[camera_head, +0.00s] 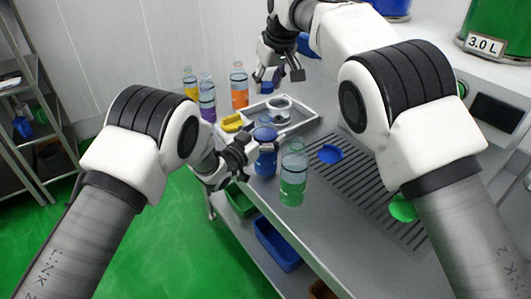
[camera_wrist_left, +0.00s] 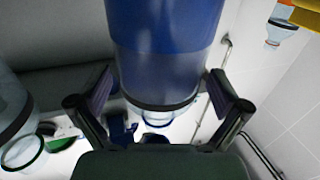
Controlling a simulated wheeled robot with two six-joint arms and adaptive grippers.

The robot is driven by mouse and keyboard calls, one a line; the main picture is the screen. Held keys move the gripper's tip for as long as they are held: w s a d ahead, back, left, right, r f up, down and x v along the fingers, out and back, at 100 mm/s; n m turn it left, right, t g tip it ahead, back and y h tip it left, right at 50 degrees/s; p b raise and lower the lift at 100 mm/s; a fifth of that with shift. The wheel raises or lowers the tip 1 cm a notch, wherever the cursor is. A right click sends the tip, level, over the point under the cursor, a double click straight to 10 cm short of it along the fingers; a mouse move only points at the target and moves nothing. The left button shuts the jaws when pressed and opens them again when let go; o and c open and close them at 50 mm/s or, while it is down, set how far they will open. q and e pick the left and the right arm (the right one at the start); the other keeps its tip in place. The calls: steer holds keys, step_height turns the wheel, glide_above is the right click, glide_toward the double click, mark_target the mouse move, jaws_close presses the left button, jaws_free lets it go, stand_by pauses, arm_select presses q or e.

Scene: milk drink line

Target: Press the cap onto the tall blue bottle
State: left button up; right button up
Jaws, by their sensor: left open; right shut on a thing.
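The tall blue bottle (camera_head: 265,162) stands upright near the table's front edge, with a clear upper part. My left gripper (camera_head: 252,156) is open at the bottle's side. In the left wrist view the bottle (camera_wrist_left: 165,60) is between the spread fingers of the left gripper (camera_wrist_left: 160,95), with gaps visible at both sides. My right gripper (camera_head: 280,74) is shut on the blue cap (camera_head: 266,88), above and behind the bottle, near the tray. The cap is apart from the bottle.
A green bottle (camera_head: 293,182) stands close to the right of the blue one. Behind are a grey tray (camera_head: 310,122) with a yellow item (camera_head: 232,122), and orange (camera_head: 239,95), purple (camera_head: 207,105) and yellow (camera_head: 190,88) bottles. A slatted grate (camera_head: 365,185) bears blue (camera_head: 330,153) and green (camera_head: 402,208) round pieces.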

mark_target(266, 113)
arm_select(q)
steer(key=c, duration=1.8)
arm_select(e)
steer(key=shift+f, duration=2.5)
steer(key=shift+f, duration=0.9)
steer(key=shift+f, duration=0.6)
steer(key=o, duration=0.8)
